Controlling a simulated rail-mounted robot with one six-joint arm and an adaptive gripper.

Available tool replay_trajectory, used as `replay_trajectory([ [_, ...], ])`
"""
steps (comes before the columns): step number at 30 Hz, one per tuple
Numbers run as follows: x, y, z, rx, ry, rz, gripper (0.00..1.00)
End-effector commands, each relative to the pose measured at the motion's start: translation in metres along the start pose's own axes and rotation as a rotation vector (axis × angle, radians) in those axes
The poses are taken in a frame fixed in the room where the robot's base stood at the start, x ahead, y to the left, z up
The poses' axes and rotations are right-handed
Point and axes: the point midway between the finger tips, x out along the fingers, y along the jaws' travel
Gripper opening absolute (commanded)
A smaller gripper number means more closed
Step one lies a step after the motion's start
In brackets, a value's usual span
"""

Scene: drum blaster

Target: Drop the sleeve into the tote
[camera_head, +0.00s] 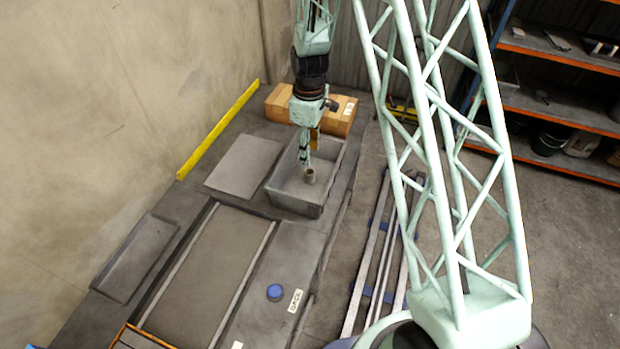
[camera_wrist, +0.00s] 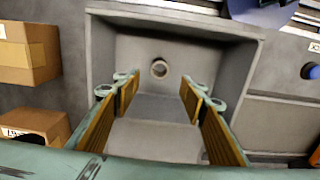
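The grey tote (camera_head: 290,200) stands on the bench, and its inside fills the middle of the wrist view (camera_wrist: 103,55). In the wrist view the sleeve (camera_wrist: 159,69) shows nearly end-on, beyond my fingertips and touching neither. I cannot tell whether it rests on the tote floor or is still above it. My gripper (camera_head: 305,160) points down over the tote. In the wrist view my gripper (camera_wrist: 160,92) has its two fingers wide apart with nothing between them.
A cardboard box (camera_head: 335,112) stands behind the tote. A flat grey slab (camera_head: 244,165) lies left of it, near a yellow bar (camera_head: 218,130) along the wall. A blue round piece (camera_head: 275,292) and a small white label (camera_head: 296,300) are on the bench in front. Shelves (camera_head: 555,105) stand right.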

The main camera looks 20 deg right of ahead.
Motion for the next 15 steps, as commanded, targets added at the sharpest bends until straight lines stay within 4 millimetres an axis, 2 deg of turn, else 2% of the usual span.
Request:
replay_trajectory([
  [15,-0.059,0.001,0.0,0.0,0.001,0.002,0.39],
])
